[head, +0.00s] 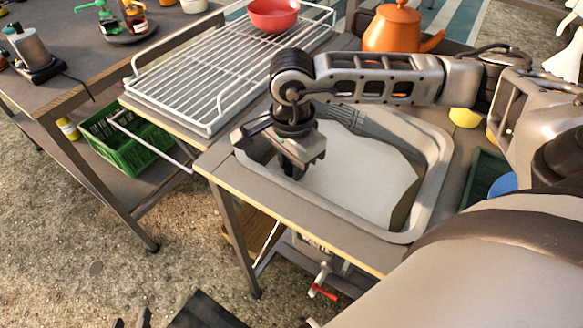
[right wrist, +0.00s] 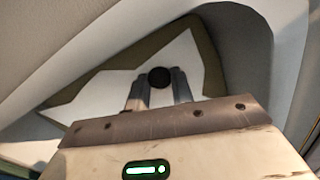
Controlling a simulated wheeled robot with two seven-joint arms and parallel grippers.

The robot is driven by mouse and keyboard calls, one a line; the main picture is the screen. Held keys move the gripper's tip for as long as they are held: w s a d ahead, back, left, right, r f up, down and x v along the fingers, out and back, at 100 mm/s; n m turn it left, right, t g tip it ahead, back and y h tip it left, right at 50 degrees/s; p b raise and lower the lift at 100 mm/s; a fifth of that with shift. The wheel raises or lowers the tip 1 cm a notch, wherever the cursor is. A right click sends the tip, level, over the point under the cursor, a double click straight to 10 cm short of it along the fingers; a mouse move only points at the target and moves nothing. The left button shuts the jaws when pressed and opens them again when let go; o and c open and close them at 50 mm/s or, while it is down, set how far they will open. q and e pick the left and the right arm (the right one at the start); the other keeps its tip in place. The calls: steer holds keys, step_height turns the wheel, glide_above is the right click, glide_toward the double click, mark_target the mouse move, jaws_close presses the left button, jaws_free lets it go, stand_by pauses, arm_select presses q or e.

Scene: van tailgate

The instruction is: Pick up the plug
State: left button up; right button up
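The plug (right wrist: 159,77) is a small dark round piece in the right wrist view, between the fingertips of my right gripper (right wrist: 160,84). The fingers are close together with the plug filling the gap, so the gripper looks shut on it. In the head view my right gripper (head: 292,172) points down inside the left part of the sink (head: 432,198), and the plug is hidden there. I cannot tell whether the plug is clear of the sink floor. My left gripper (head: 131,322) shows only two dark, parted fingertips at the bottom edge of the head view.
A white wire rack (head: 215,85) with a red bowl (head: 273,14) stands left of the sink. An orange kettle (head: 392,30) stands behind it. A green crate (head: 126,140) sits on the lower shelf at left. A red-handled tap (head: 321,284) hangs below the front edge.

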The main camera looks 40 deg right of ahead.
steer(key=shift+c, duration=1.3)
steer(key=shift+r, duration=0.1)
